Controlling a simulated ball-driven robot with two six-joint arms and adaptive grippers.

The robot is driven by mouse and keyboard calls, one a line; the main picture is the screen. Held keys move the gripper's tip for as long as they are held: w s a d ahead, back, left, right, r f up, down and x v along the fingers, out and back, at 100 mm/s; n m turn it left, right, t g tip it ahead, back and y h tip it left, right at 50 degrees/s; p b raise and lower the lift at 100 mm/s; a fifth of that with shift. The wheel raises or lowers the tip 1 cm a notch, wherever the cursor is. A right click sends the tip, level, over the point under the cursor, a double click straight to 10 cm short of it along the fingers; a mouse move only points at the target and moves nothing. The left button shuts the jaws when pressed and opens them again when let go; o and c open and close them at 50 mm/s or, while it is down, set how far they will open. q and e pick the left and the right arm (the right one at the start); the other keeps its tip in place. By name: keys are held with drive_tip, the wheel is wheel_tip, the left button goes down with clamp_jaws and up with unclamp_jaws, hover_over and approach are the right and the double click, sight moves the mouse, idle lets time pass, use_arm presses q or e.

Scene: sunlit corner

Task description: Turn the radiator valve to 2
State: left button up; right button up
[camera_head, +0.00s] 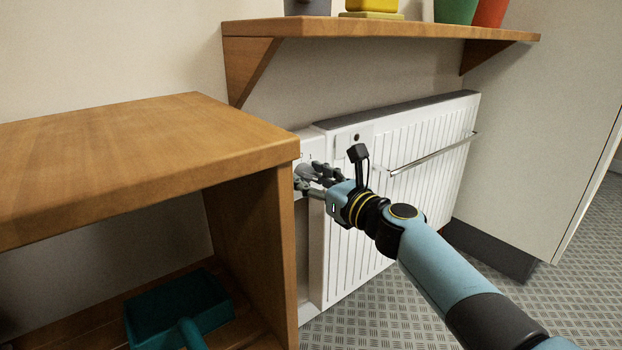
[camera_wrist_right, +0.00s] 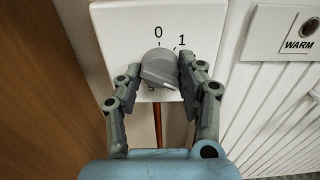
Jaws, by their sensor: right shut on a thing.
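The grey radiator valve knob (camera_wrist_right: 158,66) sits on a white plate (camera_wrist_right: 112,25) in the right wrist view. Printed marks 0 and 1 show above it and part of a 5 below; the other numbers are hidden by the knob and my fingers. I cannot tell which number the knob points to. My right gripper (camera_wrist_right: 158,80) is shut on the knob, one finger on each side. In the head view, the right gripper (camera_head: 308,180) reaches the knob (camera_head: 304,170) at the radiator's left end. My left gripper is not in view.
The white radiator (camera_head: 420,130) has a rail (camera_head: 435,152) along its front and a WARM label (camera_wrist_right: 297,45) beside the valve. A wooden bench (camera_head: 130,150) stands close on the left, with a teal dustpan (camera_head: 165,310) inside. A shelf (camera_head: 380,29) with pots hangs above.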

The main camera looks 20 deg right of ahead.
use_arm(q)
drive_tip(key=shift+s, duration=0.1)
use_arm(e)
drive_tip(key=shift+f+n, duration=0.1)
drive_tip(key=shift+n, duration=0.4)
drive_tip(key=shift+b, duration=0.35)
drive_tip(key=shift+n, duration=0.6)
drive_tip(key=n+b, duration=0.1)
drive_tip(key=n, duration=0.2)
drive_tip(key=shift+d+n, duration=0.1)
drive_tip(key=shift+n, duration=0.2)
drive_tip(key=shift+n+b, duration=0.5)
drive_tip(key=shift+n, duration=0.3)
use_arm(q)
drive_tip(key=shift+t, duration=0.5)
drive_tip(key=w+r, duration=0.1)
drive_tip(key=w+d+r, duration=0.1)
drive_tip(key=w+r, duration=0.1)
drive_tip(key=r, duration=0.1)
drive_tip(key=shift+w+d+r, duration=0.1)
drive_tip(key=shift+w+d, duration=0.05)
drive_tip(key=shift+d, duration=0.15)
use_arm(e)
drive_tip(key=shift+n, duration=0.3)
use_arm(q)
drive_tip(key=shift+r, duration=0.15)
